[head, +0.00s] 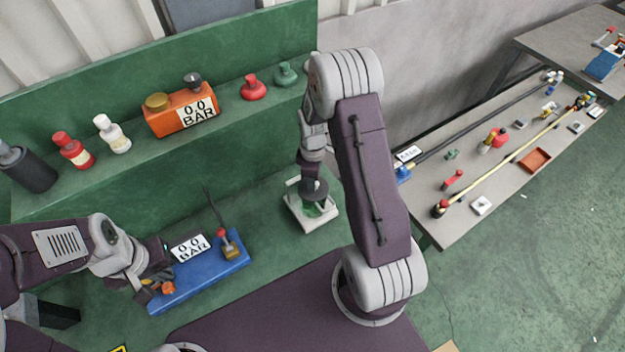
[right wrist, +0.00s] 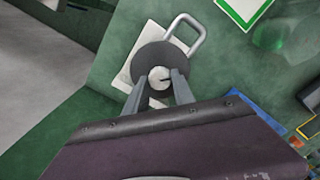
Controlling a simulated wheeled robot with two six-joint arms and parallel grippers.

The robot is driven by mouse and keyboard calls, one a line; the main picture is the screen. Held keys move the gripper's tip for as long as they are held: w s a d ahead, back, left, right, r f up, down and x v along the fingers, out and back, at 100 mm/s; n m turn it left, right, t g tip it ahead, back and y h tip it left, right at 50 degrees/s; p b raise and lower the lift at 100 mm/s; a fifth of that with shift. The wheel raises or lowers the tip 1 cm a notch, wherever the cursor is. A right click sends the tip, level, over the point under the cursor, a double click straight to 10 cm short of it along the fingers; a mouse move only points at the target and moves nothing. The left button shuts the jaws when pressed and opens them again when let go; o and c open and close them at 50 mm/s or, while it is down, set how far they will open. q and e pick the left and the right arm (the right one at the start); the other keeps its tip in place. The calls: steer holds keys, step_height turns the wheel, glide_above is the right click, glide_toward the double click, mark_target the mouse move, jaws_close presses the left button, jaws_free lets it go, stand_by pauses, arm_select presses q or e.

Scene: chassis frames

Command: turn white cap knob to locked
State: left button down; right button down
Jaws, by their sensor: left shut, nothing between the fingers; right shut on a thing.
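The white cap knob (right wrist: 158,76) shows in the right wrist view as a round white cap with a dark disc (right wrist: 153,55) around it, on a pale plate (right wrist: 125,75) with a grey loop handle (right wrist: 190,25). My right gripper (right wrist: 160,78) is shut on the knob, one finger on each side. In the head view my right gripper (head: 313,186) points down over the pale plate (head: 297,212), and its wrist hides the cap. My left gripper (head: 152,284) is shut and empty beside an orange knob (head: 168,288) on a blue panel (head: 212,273).
The blue panel also carries a gauge sign (head: 190,248) and a red-topped valve (head: 229,243). A green shelf behind holds an orange gauge block (head: 165,121), a red knob (head: 253,87) and several bottles. A grey table (head: 500,180) with rods and small parts stands at right.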

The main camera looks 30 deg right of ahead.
steer(key=m, duration=0.4)
steer(key=shift+m, duration=0.3)
steer(key=shift+m+b, duration=0.45)
steer(key=shift+m, duration=1.85)
steer(key=c, duration=1.1)
jaws_free()
steer(key=shift+d, duration=0.1)
steer(key=shift+o, duration=0.2)
steer(key=shift+s, duration=0.1)
